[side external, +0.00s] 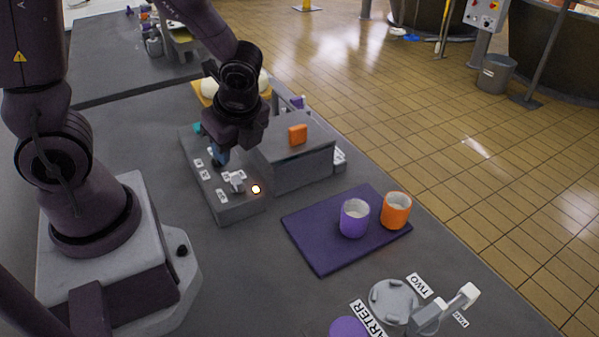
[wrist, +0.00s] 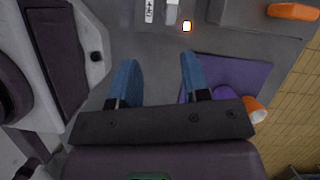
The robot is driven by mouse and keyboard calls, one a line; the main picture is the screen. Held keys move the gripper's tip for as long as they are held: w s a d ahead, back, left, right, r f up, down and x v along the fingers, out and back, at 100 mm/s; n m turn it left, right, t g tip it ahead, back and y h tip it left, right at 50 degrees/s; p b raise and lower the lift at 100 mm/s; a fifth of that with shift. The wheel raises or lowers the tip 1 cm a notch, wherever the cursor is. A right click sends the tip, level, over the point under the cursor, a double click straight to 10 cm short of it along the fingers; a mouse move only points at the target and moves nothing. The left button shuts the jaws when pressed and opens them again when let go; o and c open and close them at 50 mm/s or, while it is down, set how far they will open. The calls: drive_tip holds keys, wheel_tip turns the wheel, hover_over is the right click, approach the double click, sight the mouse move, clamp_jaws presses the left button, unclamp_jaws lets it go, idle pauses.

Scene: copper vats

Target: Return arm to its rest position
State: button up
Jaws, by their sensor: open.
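My gripper (side external: 209,143) hangs from my dark arm over the grey control panel (side external: 235,212), pointing down. Its blue fingers are spread apart, and in the wrist view my gripper (wrist: 159,62) is open with nothing between the fingers. In the side view the fingers are partly hidden behind the dark wrist, so I cannot tell their exact height over the panel. A small lit button (side external: 256,189) glows on the panel; it also shows in the wrist view (wrist: 187,26).
An orange block (side external: 298,134) sits on the grey box (side external: 300,170) beside my gripper. A purple cup (side external: 354,218) and an orange cup (side external: 396,210) stand on the purple mat (side external: 318,253). A grey scale-like device (side external: 393,300) stands near the front. Bare table lies between panel and base.

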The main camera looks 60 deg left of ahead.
drive_tip(key=s+d+r+n+t+h, duration=0.2)
drive_tip(key=r+n+t, duration=0.1)
drive_tip(key=r+n, duration=0.4)
drive_tip(key=s+d+r+n+t+h, duration=0.1)
drive_tip(key=d+r+n+t+h, duration=0.1)
drive_tip(key=r+n, duration=0.5)
wheel_tip(320, 180, up, 3)
drive_tip(key=shift+s+f+n+t, duration=0.15)
drive_tip(key=shift+s+n+t, duration=0.25)
drive_tip(key=shift+t, duration=0.2)
